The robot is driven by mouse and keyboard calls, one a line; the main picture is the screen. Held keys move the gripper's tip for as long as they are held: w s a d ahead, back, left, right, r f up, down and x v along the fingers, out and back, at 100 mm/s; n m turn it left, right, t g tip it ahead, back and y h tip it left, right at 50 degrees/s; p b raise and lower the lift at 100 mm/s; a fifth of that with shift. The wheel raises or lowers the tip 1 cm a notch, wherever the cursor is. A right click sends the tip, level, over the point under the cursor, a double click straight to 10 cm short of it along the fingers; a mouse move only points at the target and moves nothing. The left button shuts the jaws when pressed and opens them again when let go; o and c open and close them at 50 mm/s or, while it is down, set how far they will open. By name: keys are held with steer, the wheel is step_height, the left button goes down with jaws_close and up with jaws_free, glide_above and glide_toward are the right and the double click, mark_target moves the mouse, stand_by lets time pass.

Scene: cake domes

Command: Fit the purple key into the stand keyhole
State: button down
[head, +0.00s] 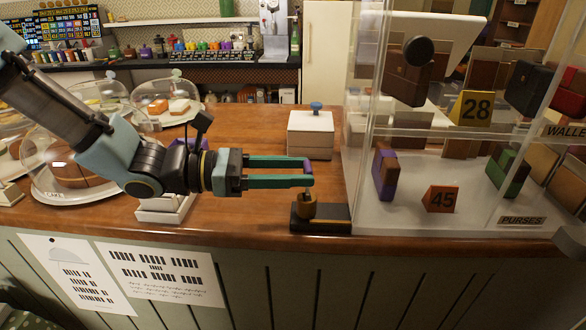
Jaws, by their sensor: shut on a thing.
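My gripper (309,172) reaches in from the left, its two long green fingers level above the counter. Directly below the fingertips is the stand, with a brown rounded post (307,207) on a dark flat base (332,219) at the counter's front edge. The fingertips are close to the top of the post. I cannot tell whether the key touches it, and the keyhole is not visible.
A glass display case (362,130) with purses and number cards stands close on the right. A white box with a blue knob (311,136) is behind the gripper. Cake domes (165,103) stand at left. A white block (160,210) sits under my arm.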

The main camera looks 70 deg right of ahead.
steer(key=shift+f+b, duration=0.8)
steer(key=shift+f, duration=0.5)
steer(key=shift+c, duration=1.4)
jaws_free()
steer(key=shift+r, duration=0.1)
steer(key=shift+p+v, duration=1.2)
steer(key=shift+v, duration=1.2)
steer(key=shift+w+a, duration=0.1)
steer(key=b+v, duration=0.2)
steer(key=v, duration=0.8)
steer(key=shift+w+a, duration=0.2)
steer(key=shift+w, duration=0.1)
